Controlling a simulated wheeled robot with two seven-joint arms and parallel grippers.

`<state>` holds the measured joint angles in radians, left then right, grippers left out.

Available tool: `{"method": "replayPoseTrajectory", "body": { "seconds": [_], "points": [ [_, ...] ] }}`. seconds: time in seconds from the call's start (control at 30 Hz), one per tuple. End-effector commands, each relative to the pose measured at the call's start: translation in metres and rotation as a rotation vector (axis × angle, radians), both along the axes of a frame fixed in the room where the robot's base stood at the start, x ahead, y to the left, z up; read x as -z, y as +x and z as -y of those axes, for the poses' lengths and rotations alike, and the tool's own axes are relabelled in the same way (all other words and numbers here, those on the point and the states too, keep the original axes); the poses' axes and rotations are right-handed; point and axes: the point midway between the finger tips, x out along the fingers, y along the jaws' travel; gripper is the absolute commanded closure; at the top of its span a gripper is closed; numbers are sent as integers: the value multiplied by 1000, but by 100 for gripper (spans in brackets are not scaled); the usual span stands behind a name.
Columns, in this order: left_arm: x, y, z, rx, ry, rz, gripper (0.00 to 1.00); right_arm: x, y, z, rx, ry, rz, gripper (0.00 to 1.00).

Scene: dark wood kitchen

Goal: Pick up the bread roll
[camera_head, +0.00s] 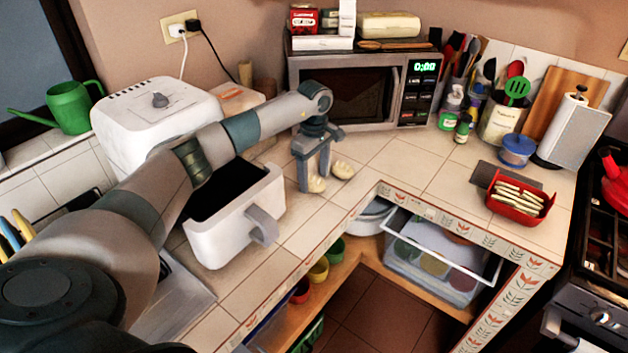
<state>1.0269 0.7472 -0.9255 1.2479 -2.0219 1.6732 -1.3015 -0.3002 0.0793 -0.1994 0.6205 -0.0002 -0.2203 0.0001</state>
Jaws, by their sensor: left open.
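My right gripper is not in view.
A white air fryer (155,115) stands at left, its open drawer (225,235) close beside the left gripper under my arm. The microwave (350,90) is behind. A red basket (520,200) of bread slices sits at right. The counter between is mostly clear, above an open corner shelf.

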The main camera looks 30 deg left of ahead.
Motion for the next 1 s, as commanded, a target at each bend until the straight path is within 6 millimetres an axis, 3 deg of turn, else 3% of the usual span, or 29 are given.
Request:
{"method": "replayPoseTrajectory", "body": {
  "seconds": [0.53, 0.57, 0.73, 1.0],
  "points": [
    [6, 0, 0, 0, 0, 2, 37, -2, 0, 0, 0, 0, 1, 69],
    [6, 0, 0, 0, 0, 2, 39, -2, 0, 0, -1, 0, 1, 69],
    [6, 0, 0, 0, 1, 1, 80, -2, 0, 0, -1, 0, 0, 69],
    [6, 0, 0, 0, 0, 2, 81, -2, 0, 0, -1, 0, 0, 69]
  ]
}}
